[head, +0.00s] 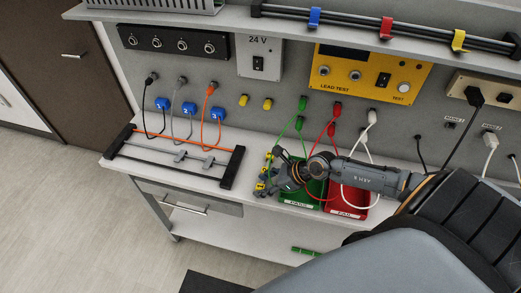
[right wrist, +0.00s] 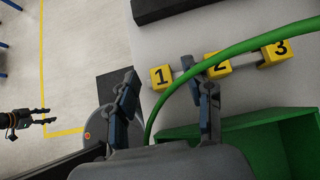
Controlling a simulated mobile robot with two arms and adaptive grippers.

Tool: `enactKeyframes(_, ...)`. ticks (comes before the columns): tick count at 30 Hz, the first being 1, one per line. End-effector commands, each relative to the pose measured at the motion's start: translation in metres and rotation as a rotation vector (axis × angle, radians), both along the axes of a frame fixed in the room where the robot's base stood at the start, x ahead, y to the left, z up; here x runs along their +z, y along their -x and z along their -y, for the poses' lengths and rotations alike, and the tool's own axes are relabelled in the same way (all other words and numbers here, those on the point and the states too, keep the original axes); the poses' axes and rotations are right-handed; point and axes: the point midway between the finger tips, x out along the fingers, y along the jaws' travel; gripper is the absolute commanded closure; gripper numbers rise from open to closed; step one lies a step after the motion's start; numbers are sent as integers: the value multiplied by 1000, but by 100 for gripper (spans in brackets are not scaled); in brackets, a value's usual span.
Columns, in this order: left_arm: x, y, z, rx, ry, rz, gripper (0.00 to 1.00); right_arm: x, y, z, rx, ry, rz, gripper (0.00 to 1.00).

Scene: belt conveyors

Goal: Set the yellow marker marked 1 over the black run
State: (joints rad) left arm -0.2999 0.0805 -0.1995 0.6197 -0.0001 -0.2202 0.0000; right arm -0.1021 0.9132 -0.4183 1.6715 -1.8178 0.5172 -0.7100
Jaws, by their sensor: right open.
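The yellow marker marked 1 (right wrist: 162,78) sits at the left end of a short row with yellow markers 2 (right wrist: 216,66) and 3 (right wrist: 277,53). In the head view the yellow markers (head: 261,187) are small, near the bench's front edge. The black run (head: 165,173) appears as the front line in the rack (head: 231,168), left of my right gripper. My left gripper (right wrist: 46,116) shows in the wrist view over the floor, fingers apart and empty.
A green cable (right wrist: 240,48) arches across the right wrist view, over the markers and close to a finger. A green bin (head: 287,195) and a red bin (head: 347,211) stand beside my right arm. Orange and grey runs lie behind the black one.

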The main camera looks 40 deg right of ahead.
Motion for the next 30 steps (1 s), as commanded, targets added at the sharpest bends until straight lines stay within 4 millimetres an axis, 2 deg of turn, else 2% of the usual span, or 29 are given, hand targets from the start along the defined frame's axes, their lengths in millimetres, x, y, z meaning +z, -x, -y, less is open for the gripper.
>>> enactKeyframes(2,11,0,0,0,0,0,52,-2,-7,-7,-2,-4,1,49)
enactKeyframes(6,11,0,0,0,0,0,52,-16,-15,-13,-2,-1,0,49)
enactKeyframes(15,11,0,1,0,1,1,52,-20,-17,-15,0,0,0,49)
enactKeyframes(21,11,0,1,0,1,1,52,-20,-17,-14,-1,1,0,90)
enactKeyframes(30,11,0,1,0,1,1,52,-20,-17,-14,-1,1,0,90)
